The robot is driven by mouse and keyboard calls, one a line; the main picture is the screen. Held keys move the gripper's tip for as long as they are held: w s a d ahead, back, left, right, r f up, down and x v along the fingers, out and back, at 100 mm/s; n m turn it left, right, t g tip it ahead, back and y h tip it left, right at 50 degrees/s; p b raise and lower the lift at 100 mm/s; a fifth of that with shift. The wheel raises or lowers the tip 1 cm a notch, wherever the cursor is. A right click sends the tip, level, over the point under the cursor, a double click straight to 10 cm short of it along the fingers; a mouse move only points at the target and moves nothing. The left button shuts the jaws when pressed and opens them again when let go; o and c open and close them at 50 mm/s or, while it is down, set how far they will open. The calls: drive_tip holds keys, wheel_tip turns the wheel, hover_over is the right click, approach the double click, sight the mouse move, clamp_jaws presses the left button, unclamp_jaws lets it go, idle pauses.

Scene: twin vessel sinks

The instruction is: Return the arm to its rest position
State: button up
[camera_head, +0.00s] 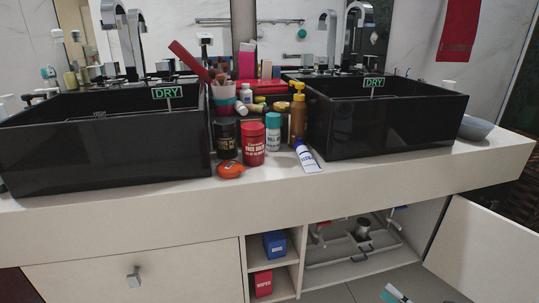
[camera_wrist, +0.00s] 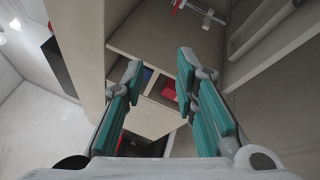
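My gripper (camera_wrist: 159,68) shows in the wrist view with its two teal-padded fingers apart and nothing between them. Beyond the fingertips is the inside of the cabinet under the counter, with a blue box (camera_wrist: 147,74) and a red box (camera_wrist: 169,89) on its shelves. In the head view, a small teal and white part at the bottom edge, right of centre, looks like the tip of my gripper (camera_head: 394,295). It is low in front of the open cabinet. The rest of my arm is out of the head view.
The white counter (camera_head: 400,172) carries two black vessel sinks (camera_head: 105,150) and (camera_head: 385,125), with several bottles and jars between them. An open cabinet door (camera_head: 485,250) stands at the right. Pipes (camera_head: 350,247) run inside the open cabinet. A closed drawer (camera_head: 130,265) is at left.

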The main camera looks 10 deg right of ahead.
drive_tip(key=w+a+r+n+g+y, duration=0.1)
drive_tip(key=a+r+n+g+y, duration=0.2)
drive_tip(key=a+r+n+g, duration=0.55)
drive_tip(key=a+r+n+g+y, duration=0.2)
drive_tip(key=a+r+n+g, duration=0.35)
drive_tip(key=r+n, duration=0.5)
drive_tip(key=s+a+r+n+g+h, duration=0.55)
drive_tip(key=s+a+r+n, duration=0.2)
drive_tip(key=r+n, duration=0.2)
drive_tip(key=s+a+r+n+t+h, duration=0.1)
drive_tip(key=s+r+n+h, duration=0.2)
drive_tip(key=s+n+h, duration=0.35)
drive_tip(key=s+a+r+n+t+h, duration=0.1)
drive_tip(key=s+r+n+h, duration=0.15)
drive_tip(key=s+n, duration=0.6)
wheel_tip(320, 180, up, 36)
drive_tip(key=t+p, duration=0.4)
drive_tip(key=p, duration=3)
drive_tip(key=shift+s+d, duration=0.4)
drive_tip(key=shift+f, duration=0.1)
